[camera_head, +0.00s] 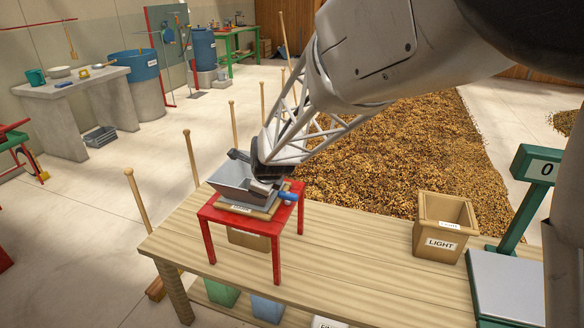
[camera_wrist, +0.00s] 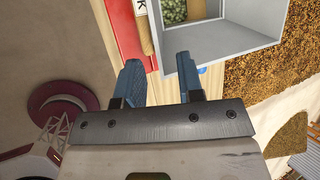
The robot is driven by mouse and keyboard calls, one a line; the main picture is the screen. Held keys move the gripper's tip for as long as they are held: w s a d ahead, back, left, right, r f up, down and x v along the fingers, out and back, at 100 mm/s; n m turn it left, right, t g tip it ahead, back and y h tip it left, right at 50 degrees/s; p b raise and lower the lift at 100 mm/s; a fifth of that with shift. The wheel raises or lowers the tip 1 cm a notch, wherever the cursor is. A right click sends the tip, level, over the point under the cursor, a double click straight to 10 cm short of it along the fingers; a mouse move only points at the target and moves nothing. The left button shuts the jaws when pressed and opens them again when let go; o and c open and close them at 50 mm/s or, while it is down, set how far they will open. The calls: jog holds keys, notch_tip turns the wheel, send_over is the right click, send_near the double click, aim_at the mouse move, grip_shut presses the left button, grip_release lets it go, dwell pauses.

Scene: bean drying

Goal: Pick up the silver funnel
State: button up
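The silver funnel (camera_head: 232,178), a square grey hopper with sloping sides, sits on a small red stand (camera_head: 240,226) on the wooden table. In the wrist view the funnel (camera_wrist: 235,45) is at the upper right, with green beans visible through it. My gripper (camera_head: 251,171) is at the funnel's right rim in the head view and hides part of it. In the wrist view my gripper (camera_wrist: 157,57) is open, its two blue-grey fingers apart. The funnel's near-left wall lies between them in the picture; I cannot tell whether either finger touches it.
A blue handle (camera_head: 288,196) sticks out beside the funnel. A wooden box marked LIGHT (camera_head: 445,228) and a green scale (camera_head: 507,285) stand to the right on the wooden table (camera_head: 350,245). The tabletop between stand and box is clear. Beans (camera_head: 410,145) cover the floor behind.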

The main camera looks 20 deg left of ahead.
dwell(0.3)
jog(key=shift+x, duration=2.6)
jog(key=shift+s, duration=0.1)
grip_shut()
